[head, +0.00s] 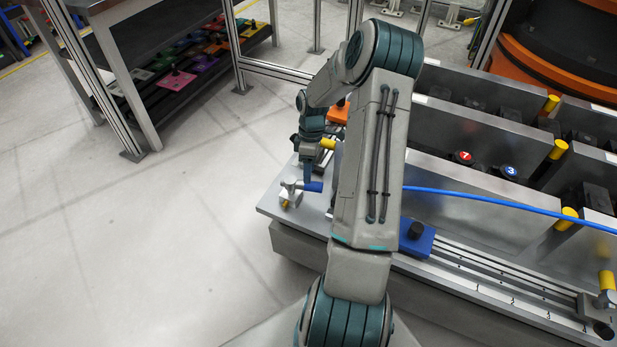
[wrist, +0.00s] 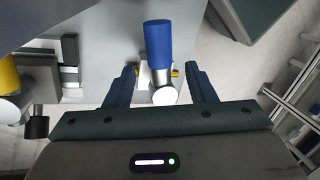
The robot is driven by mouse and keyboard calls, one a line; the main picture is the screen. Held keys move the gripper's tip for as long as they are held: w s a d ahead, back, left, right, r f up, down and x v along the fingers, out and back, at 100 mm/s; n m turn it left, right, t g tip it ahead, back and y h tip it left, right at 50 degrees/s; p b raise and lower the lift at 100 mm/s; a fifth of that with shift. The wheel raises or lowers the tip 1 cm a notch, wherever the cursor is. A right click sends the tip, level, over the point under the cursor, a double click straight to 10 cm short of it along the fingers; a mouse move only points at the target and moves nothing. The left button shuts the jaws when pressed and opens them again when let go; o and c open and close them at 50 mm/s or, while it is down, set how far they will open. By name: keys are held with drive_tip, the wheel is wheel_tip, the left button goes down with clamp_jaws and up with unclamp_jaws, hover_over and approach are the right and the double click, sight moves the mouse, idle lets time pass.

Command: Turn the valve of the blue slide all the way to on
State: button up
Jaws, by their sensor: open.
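The blue slide (head: 418,240) sits on the rail at the front of the metal unit, with a black knob on top and a blue hose nearby. A valve with a blue handle (head: 313,186) stands at the left end of the unit. In the wrist view the blue handle (wrist: 158,45) points up the picture from a silver body (wrist: 163,92). My gripper (wrist: 160,78) is open, with one finger on each side of the valve and a gap on both sides.
A yellow-handled valve (head: 327,144) is just behind the blue one; its yellow part (wrist: 8,76) shows at left in the wrist view. Another yellow-handled valve (head: 606,281) stands at the rail's right end. Metal partitions (head: 490,140) rise behind the rail.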

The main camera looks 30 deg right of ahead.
drive_tip(key=p+v, duration=0.1)
drive_tip(key=v, duration=0.8)
drive_tip(key=shift+r, duration=0.15)
drive_tip(key=shift+c, duration=0.3)
